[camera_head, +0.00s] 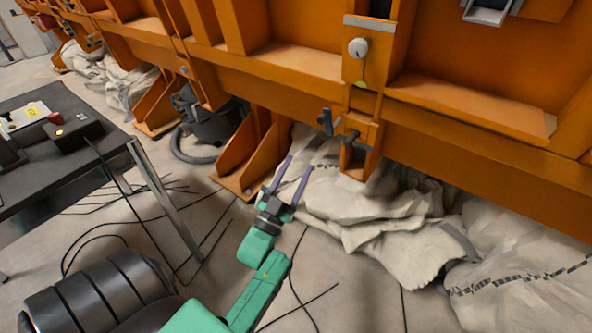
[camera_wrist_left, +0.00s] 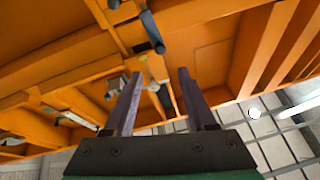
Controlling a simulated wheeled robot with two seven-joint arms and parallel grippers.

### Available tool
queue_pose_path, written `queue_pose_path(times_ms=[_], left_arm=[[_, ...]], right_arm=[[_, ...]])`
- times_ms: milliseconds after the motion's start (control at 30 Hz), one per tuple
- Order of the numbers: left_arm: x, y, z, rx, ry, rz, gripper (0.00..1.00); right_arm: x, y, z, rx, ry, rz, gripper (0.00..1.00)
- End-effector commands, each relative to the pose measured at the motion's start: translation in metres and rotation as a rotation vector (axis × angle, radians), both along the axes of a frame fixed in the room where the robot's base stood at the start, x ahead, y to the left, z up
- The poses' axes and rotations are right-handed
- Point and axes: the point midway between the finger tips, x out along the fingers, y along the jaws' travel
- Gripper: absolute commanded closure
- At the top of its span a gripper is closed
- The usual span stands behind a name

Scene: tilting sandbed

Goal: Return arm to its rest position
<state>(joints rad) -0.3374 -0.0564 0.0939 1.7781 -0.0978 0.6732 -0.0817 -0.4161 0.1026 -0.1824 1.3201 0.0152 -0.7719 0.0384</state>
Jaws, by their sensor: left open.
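My left gripper (camera_head: 293,179) is on a green arm that comes up from the bottom of the head view. Its two long purple-grey fingers are spread apart with nothing between them. It is in front of the lower part of the orange steel frame (camera_head: 300,75), above the pale sacks, as seen in the head view. In the left wrist view the fingers (camera_wrist_left: 158,95) also stand apart and empty, with the orange frame (camera_wrist_left: 215,65) beyond them. My right gripper is in neither view.
A dark table (camera_head: 60,160) with a small control box (camera_head: 75,134) stands at the left. White sacks (camera_head: 350,205) lie under the frame. A dark vacuum-like machine (camera_head: 207,122) stands behind. Black cables (camera_head: 150,225) run over the floor. A blue-grey clamp handle (camera_head: 327,122) sticks out from the frame.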

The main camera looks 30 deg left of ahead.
Motion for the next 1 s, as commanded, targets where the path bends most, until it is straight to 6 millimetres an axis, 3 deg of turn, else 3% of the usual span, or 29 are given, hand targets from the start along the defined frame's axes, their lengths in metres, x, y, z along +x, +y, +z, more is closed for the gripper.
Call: queue_pose_path(times_ms=[367, 467, 567, 600, 667, 700, 767, 800, 900, 1000], left_arm=[[0.003, -0.001, -0.003, -0.004, 0.025, -0.004, 0.44], [0.012, -0.009, -0.031, -0.026, 0.172, -0.027, 0.44], [0.011, -0.026, -0.099, -0.06, 0.476, -0.067, 0.44], [0.001, -0.034, -0.133, -0.072, 0.623, -0.083, 0.44], [-0.026, -0.044, -0.183, -0.08, 0.84, -0.103, 0.44], [-0.049, -0.048, -0.213, -0.083, 0.977, -0.112, 0.44], [-0.093, -0.052, -0.252, -0.081, 1.178, -0.119, 0.44], [-0.125, -0.053, -0.273, -0.076, 1.308, -0.12, 0.44], [-0.214, -0.047, -0.307, -0.054, 1.608, -0.109, 0.44], [-0.29, -0.034, -0.321, -0.027, 1.84, -0.086, 0.44]], right_arm=[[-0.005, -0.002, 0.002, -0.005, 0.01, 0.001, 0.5], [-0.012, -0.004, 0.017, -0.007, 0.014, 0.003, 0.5], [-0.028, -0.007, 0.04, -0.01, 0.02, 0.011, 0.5], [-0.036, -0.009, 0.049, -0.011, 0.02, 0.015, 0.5], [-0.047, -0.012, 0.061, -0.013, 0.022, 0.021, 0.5], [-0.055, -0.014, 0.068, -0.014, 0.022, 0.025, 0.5], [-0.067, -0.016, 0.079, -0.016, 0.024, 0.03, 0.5], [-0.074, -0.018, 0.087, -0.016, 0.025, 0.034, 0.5], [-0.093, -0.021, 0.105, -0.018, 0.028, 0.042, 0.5], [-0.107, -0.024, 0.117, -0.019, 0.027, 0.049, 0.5]])
